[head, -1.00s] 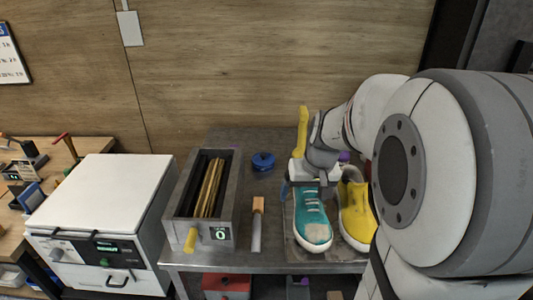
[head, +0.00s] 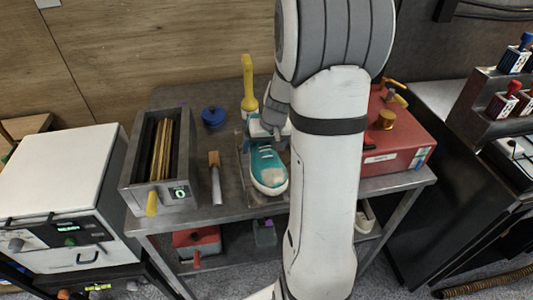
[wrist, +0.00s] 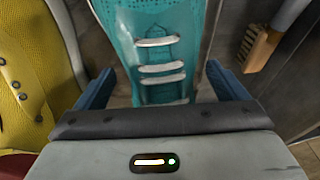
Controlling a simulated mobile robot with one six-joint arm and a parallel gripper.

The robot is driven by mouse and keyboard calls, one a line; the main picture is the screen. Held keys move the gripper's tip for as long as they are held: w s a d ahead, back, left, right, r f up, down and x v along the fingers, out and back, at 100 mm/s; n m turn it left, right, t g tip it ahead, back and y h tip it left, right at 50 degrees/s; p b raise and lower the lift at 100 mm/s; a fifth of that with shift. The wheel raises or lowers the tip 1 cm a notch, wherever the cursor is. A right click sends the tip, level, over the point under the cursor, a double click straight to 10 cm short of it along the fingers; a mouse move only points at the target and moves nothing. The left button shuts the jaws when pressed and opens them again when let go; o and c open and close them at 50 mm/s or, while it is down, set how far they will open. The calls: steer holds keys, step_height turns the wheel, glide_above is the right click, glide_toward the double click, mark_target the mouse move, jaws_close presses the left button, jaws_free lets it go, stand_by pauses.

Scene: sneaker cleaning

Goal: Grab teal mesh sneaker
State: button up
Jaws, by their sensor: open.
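The teal mesh sneaker (head: 268,168), with white laces and a pale toe, sits on the table, toe to the front. My gripper (head: 268,128) is over its heel end in the head view. In the wrist view, the open blue fingers of my gripper (wrist: 160,82) stand either side of the teal sneaker (wrist: 160,35), near its white lace bars. Whether they touch it cannot be told. The sneaker's heel end is hidden behind the gripper body. The yellow sneaker (wrist: 25,80) is close at the left finger in the wrist view; my arm hides it in the head view.
A wooden-handled brush (head: 215,180) lies left of the sneaker. A grey box with sticks (head: 180,190), a blue round item (head: 213,117) and an upright yellow item (head: 248,88) stand nearby. A red box (head: 400,150) is at the right. A white machine (head: 60,185) stands at far left.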

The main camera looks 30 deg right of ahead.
steer(key=c, duration=1.3)
steer(key=shift+r, duration=0.1)
